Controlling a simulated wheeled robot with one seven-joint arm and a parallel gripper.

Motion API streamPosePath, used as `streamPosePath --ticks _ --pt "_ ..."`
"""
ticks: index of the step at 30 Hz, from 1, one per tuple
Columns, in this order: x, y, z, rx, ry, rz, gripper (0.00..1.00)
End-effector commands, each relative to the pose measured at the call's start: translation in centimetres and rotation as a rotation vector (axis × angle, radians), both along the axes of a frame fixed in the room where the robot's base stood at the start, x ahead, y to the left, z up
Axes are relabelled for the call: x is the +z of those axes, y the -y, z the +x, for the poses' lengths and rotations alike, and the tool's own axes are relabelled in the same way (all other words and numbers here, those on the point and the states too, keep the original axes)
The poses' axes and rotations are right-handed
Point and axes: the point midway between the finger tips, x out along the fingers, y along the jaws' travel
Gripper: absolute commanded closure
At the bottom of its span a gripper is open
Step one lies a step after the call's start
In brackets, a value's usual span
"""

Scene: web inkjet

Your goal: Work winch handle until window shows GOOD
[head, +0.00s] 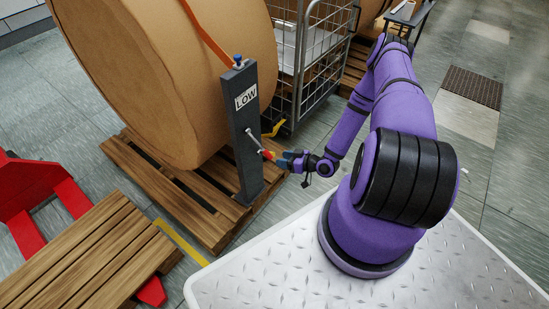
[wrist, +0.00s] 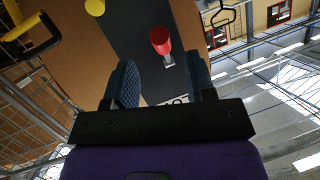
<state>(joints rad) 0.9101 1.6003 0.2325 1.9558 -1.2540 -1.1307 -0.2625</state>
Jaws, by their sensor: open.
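The winch is a dark upright post (head: 242,150) in front of a big brown roll. Its window (head: 246,96) reads LOW. The winch handle is a thin metal crank (head: 254,139) on the post's face, with a red grip (head: 267,154) at its lower right end. My gripper (head: 283,160) is beside the grip, on its right. In the wrist view my gripper (wrist: 163,65) is open, with its two blue-grey fingers on either side of the line to the red grip (wrist: 160,39). The grip appears just beyond the fingertips; whether they touch it I cannot tell.
An orange strap (head: 208,36) runs from the post's top over the roll (head: 170,70), which stands on a wooden pallet (head: 205,220). A wire cage cart (head: 308,70) is behind. A red pallet jack (head: 30,190) and another pallet (head: 85,255) are at left.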

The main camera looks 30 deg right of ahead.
Motion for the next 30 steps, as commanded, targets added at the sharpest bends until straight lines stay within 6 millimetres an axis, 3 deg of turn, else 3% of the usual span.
streamPosePath --ticks 7,30 --pt "0.6 1.0 -1.5 0.0 0.0 0.0 0.5" --pt "0.6 1.0 -1.6 0.0 0.0 0.0 0.5"
